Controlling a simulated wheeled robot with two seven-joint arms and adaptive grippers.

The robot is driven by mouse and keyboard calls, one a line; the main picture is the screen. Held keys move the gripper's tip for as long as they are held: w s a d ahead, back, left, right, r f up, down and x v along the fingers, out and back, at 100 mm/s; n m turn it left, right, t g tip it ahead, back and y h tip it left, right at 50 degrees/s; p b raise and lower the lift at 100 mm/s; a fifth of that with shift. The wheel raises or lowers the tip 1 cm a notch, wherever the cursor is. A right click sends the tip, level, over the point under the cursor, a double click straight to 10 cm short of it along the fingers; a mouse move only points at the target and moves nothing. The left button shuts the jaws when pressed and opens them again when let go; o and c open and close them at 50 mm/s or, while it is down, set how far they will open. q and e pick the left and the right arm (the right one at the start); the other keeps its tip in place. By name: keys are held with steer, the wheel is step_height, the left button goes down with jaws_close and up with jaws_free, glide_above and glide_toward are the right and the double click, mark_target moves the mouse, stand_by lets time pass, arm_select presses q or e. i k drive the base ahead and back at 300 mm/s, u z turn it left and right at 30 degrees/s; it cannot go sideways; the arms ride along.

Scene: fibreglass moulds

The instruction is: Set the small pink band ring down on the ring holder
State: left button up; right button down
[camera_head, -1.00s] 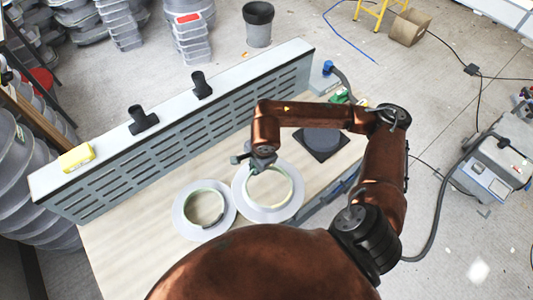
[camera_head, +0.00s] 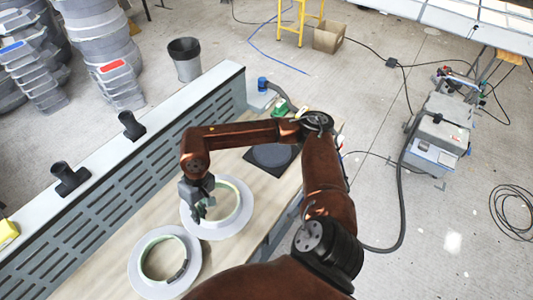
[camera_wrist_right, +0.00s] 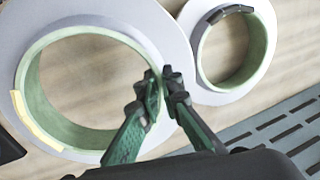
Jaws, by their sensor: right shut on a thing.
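My right gripper (camera_head: 203,207) is shut on the wall of a pale ring (camera_head: 222,232) with a wide grey-white flange and a greenish inner band. In the right wrist view the fingertips (camera_wrist_right: 163,85) pinch the wall of this ring (camera_wrist_right: 172,40), which has a yellowish patch on its far side. I cannot tell whether it is lifted off the table. A similar ring (camera_head: 137,268) with a dark patch lies beside it. Neither ring looks pink. A dark square plate with a round grey disc (camera_head: 272,156) lies farther back; it may be the ring holder. My left gripper is not visible.
A slotted grey panel (camera_head: 120,190) with black fittings borders the table's left side. My right arm crosses above the wooden tabletop (camera_head: 95,270). A green object (camera_head: 281,107) and a hose lie near the far end. Bins, stacked tubs and a wheeled machine (camera_head: 440,135) stand on the floor.

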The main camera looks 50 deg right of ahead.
mark_target(272, 152)
steer(key=u, duration=3.05)
steer(key=k, duration=1.65)
steer(key=z, duration=2.4)
